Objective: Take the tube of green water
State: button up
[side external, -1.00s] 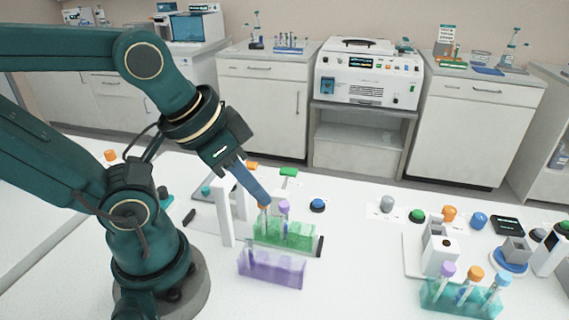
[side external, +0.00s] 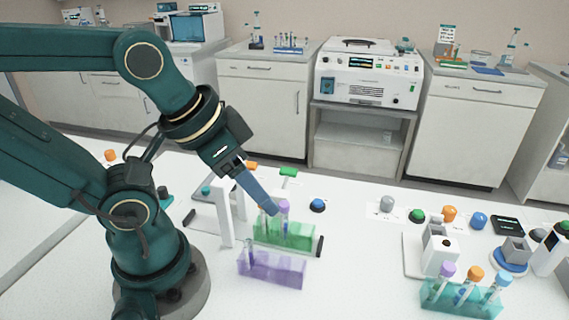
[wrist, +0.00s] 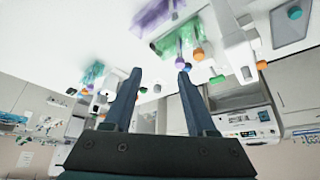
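My gripper (side external: 274,208) reaches down at the green rack (side external: 290,236); its fingertips overlap the tubes there from this side. The wrist view shows both fingers (wrist: 158,71) spread wide apart with nothing between them. The green rack (wrist: 174,38) holds a purple-capped tube (side external: 285,216) and an orange-capped tube (side external: 262,222). In the wrist view the purple cap (wrist: 184,31) and orange cap (wrist: 199,54) lie beyond the right-hand finger's tip. The liquid colours are not clear; I cannot tell which tube holds green water.
A purple rack (side external: 272,269) stands in front of the green one. A white upright frame (side external: 226,210) is close on its left. A teal rack (side external: 460,298) with capped tubes stands at right. White table between the racks is clear.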

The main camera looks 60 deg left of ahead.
dwell(0.3)
jog(key=n+g, duration=0.2)
jog(key=g, duration=0.3)
send_over(264, 220)
jog(key=f, duration=0.3)
jog(key=shift+w+a+f, duration=0.2)
jog(key=shift+w+f, duration=0.05)
jog(key=shift+f, duration=0.1)
jog(key=shift+s+a+f+g, duration=0.2)
jog(key=shift+f+g, duration=0.1)
jog(key=shift+f, duration=0.2)
jog(key=shift+w+f, duration=0.1)
jog(key=shift+f, duration=2.25)
grip_shut()
